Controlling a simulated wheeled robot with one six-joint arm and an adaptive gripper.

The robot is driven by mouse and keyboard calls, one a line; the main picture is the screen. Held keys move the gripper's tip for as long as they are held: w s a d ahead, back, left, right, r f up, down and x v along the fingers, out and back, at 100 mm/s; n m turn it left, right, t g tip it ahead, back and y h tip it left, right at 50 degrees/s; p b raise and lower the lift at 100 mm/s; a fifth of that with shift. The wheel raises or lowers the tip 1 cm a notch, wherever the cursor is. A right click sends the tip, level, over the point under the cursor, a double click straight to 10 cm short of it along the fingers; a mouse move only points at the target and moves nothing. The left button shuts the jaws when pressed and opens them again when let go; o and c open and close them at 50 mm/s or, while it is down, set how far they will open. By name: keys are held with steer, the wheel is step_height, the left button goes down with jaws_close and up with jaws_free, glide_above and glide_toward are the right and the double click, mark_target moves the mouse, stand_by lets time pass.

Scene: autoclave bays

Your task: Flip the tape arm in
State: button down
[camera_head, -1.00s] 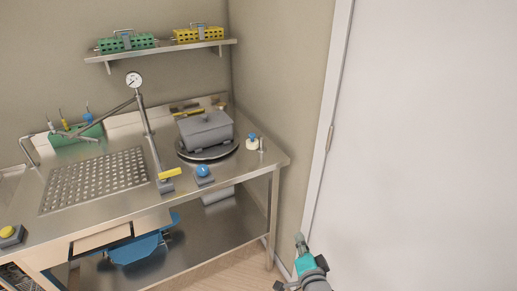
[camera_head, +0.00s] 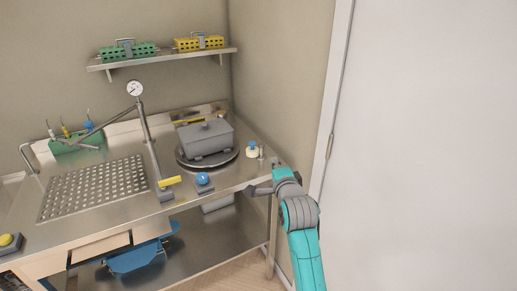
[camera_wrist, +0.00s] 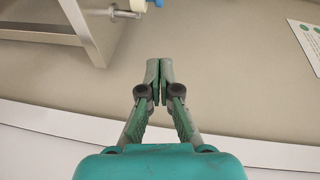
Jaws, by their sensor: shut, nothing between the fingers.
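A cream roll-like piece with a blue top (camera_head: 252,150) sits at the bench's right end, with a thin upright metal post (camera_head: 262,152) beside it. Which part is the tape arm is not clear. The cream piece also shows at the top edge of the wrist view (camera_wrist: 138,5), with the metal post (camera_wrist: 122,14) next to it. My gripper (camera_head: 250,190) is at the bench's front right corner, in front of the cream piece and apart from it. In the wrist view my gripper (camera_wrist: 160,66) is shut and empty, its fingertips together.
A grey lidded box (camera_head: 207,140) stands on a round turntable (camera_head: 181,160). A yellow-handled lever (camera_head: 169,181) and a blue button (camera_head: 203,178) are at the bench front. A perforated plate (camera_head: 95,187) lies left. The wall and white door (camera_head: 430,140) bound the right.

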stand_by(0.3)
steer(key=a+x, duration=0.2)
steer(key=x, duration=1.1)
steer(key=shift+s+a, duration=0.35)
steer(key=shift+s, duration=0.1)
